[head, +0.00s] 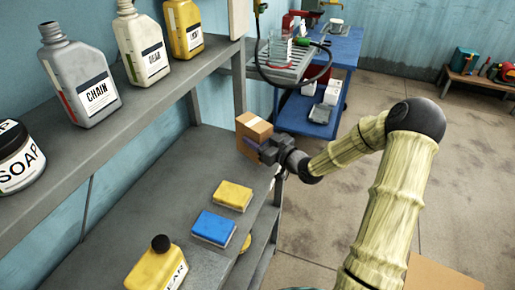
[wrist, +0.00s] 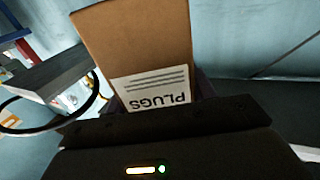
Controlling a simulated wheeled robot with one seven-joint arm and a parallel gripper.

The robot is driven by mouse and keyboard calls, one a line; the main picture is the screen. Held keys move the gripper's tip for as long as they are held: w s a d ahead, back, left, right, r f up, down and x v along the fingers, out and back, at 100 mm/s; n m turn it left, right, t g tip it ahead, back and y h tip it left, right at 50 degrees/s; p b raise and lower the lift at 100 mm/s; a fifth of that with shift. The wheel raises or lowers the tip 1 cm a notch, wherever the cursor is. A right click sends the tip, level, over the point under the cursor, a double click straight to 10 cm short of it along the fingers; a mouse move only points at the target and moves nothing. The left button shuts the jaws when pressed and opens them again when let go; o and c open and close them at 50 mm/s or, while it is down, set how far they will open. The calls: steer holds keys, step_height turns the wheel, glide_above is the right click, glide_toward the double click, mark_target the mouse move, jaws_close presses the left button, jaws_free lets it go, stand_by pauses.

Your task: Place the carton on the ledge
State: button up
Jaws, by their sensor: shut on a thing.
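The carton (head: 256,126) is a small brown cardboard box at the far end of the grey lower ledge (head: 175,180) in the head view. My gripper (head: 262,147) is shut on it, reaching in from the right. In the wrist view the carton (wrist: 135,45) stands out beyond the jaws, with a white label that reads PLUGS upside down. The carton looks upright and is at or just above the ledge. I cannot tell whether its bottom touches the surface, as the gripper hides its lower part.
Yellow (head: 232,195) and blue (head: 214,228) sponges and a yellow bottle (head: 158,270) stand on the ledge nearer me. The upper shelf (head: 150,115) holds several bottles and a soap jar (head: 18,160). A blue cart (head: 318,105) stands behind. Ledge room lies left of the carton.

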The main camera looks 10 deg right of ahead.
steer(key=shift+r, duration=0.1)
steer(key=shift+f, duration=2.1)
steer(key=shift+f, duration=0.15)
steer(key=o, duration=1.2)
steer(key=b+v, duration=0.1)
steer(key=v, duration=1.1)
